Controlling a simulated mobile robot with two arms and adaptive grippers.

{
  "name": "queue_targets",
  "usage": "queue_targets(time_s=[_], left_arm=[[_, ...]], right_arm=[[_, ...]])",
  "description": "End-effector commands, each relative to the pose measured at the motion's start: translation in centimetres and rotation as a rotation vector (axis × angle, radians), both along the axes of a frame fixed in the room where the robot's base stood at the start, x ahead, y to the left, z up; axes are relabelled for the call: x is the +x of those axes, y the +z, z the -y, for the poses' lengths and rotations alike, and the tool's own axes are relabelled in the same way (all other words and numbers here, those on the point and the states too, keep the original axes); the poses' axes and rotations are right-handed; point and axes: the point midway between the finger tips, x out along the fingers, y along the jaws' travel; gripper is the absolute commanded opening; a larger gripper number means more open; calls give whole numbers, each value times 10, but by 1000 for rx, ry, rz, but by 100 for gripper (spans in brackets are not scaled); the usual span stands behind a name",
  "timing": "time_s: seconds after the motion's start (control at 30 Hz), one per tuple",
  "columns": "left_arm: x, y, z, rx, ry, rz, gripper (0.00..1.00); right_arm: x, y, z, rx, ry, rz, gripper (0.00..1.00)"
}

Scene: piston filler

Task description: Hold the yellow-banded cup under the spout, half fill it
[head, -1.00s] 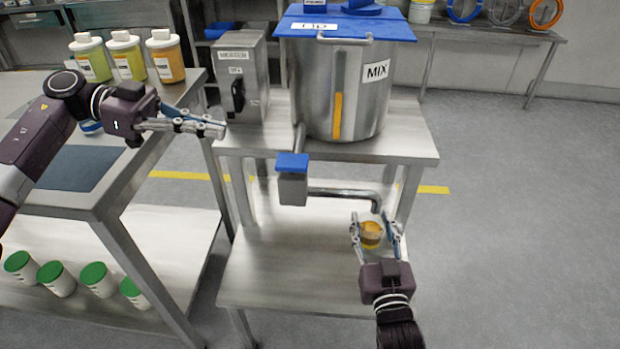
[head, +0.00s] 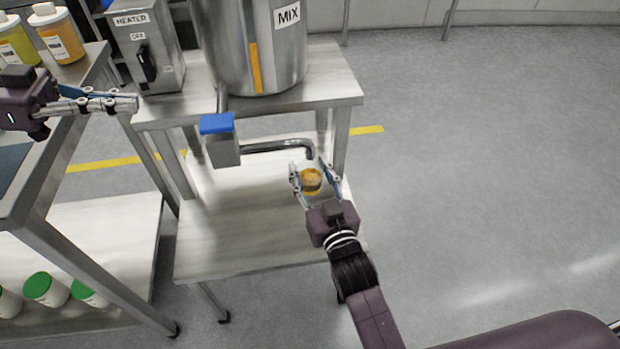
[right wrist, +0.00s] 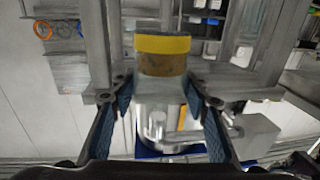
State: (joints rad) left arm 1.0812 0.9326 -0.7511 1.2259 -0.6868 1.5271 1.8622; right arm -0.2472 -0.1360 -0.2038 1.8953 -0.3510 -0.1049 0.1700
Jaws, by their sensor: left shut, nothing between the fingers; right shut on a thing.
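The yellow-banded cup (head: 311,181) is in the right gripper (head: 312,177), which is shut around its sides. The cup is upright just below the downturned end of the spout (head: 309,152). Orange-brown contents show in it. In the right wrist view, which is upside down, the yellow band of the cup (right wrist: 162,43) shows with brown contents beside it and a clearer part toward the rim. The exact level is hard to tell. My left gripper (head: 134,103) is shut and empty, left of the filler. The blue-topped valve block (head: 222,145) sits at the spout's other end.
A lower shelf (head: 235,240) lies beneath the spout. A steel bench (head: 45,190) with bottles is at left; green-lidded jars (head: 45,288) sit below. Floor at right is clear.

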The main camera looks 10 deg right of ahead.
Motion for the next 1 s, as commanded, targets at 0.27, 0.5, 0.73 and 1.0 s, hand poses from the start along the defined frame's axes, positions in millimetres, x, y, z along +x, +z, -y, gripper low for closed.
queue_targets(time_s=[0.27,0.5,0.73,1.0], left_arm=[[0,4,0,0,0,0,0],[0,10,0,0,0,0,0],[0,15,0,0,0,0,0],[0,20,0,0,0,0,0]], right_arm=[[-8,0,0,1,0,0,20],[-28,-1,0,1,0,0,20],[-46,-3,0,1,0,-1,20],[-68,-4,0,1,0,0,20]])
